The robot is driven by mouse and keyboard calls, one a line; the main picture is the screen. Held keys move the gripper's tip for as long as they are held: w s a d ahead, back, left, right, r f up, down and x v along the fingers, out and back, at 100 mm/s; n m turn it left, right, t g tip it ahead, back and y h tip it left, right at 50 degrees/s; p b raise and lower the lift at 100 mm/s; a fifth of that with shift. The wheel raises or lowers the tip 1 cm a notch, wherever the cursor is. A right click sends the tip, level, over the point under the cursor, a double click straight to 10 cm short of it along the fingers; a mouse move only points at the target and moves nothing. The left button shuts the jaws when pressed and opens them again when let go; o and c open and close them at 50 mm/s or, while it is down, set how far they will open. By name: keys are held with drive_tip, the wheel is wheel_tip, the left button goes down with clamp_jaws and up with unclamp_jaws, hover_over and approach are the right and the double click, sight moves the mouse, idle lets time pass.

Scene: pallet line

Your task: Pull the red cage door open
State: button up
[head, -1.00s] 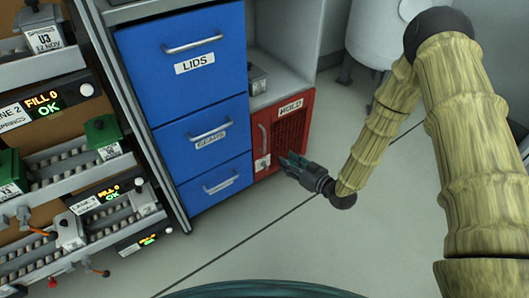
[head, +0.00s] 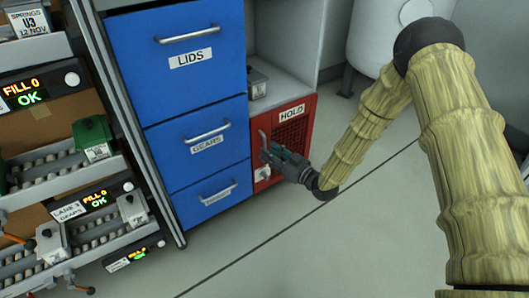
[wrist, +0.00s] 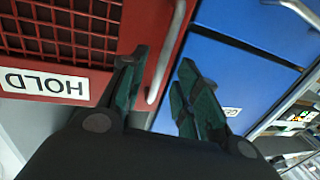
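The red cage door (head: 293,129) with a dark mesh panel and a HOLD label is closed at the lower right of the cabinet. It also shows in the wrist view (wrist: 100,45), upside down. Its pale bar handle (wrist: 166,55) stands along the door edge beside the blue drawers. My gripper (head: 268,151) is at the handle in the head view, partly covering it. In the wrist view my gripper (wrist: 164,62) has its two green fingers apart, with the handle between them in the picture. I cannot tell whether either finger touches it.
Blue drawers (head: 178,60) stand shut left of the door. A grey box (head: 257,82) sits on the shelf above it. Lane racks (head: 75,165) are at the left and a white tank (head: 385,35) is at the back. The floor (head: 300,245) in front is clear.

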drive_tip(key=shift+b+x, duration=0.55)
drive_tip(key=shift+x, duration=1.3)
clamp_jaws()
